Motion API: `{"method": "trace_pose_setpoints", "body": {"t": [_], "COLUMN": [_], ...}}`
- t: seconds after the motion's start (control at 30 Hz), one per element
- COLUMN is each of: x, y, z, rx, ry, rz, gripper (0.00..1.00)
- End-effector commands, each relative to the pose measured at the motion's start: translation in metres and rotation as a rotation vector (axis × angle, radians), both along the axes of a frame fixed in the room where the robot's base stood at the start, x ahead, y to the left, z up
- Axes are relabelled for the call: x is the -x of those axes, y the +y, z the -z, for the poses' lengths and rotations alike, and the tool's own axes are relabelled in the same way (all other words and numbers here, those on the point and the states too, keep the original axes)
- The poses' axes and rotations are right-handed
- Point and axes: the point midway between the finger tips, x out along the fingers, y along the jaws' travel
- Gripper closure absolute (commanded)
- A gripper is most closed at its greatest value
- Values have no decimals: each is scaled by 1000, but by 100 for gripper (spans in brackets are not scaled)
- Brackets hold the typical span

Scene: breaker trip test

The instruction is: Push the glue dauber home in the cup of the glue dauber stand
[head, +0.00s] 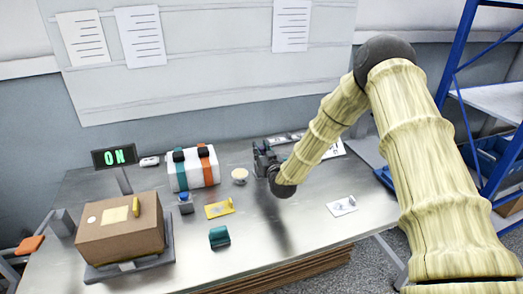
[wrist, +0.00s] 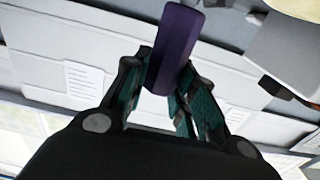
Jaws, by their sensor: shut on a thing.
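My gripper (wrist: 167,70) is shut on a dark purple bar, which looks like the handle of the glue dauber (wrist: 175,45). The bar stands out beyond the fingertips in the wrist view. In the head view my gripper (head: 261,158) is over the back middle of the table, and the dauber cannot be made out there. A small round cream-topped cup (head: 240,175) stands just left of my gripper. I cannot tell whether it is the cup of the glue dauber stand. No contact between the dauber and a cup is visible.
On the metal table (head: 290,235) are a white case with teal and orange bands (head: 194,172), a cardboard box (head: 120,232), a yellow bracket (head: 219,208), a teal block (head: 219,237) and a white card (head: 342,206). A blue shelf rack (head: 458,100) stands right. The table's front middle is clear.

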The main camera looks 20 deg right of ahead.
Motion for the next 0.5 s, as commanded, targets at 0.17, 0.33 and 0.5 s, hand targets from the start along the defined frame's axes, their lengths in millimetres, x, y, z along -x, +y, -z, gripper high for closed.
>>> {"method": "trace_pose_setpoints", "body": {"t": [0.17,0.33,0.5], "x": [0,0,0], "y": [0,0,0], "z": [4,3,3], "rx": [0,0,0], "ry": [0,0,0], "rz": [0,0,0], "gripper": [97,48,48]}}
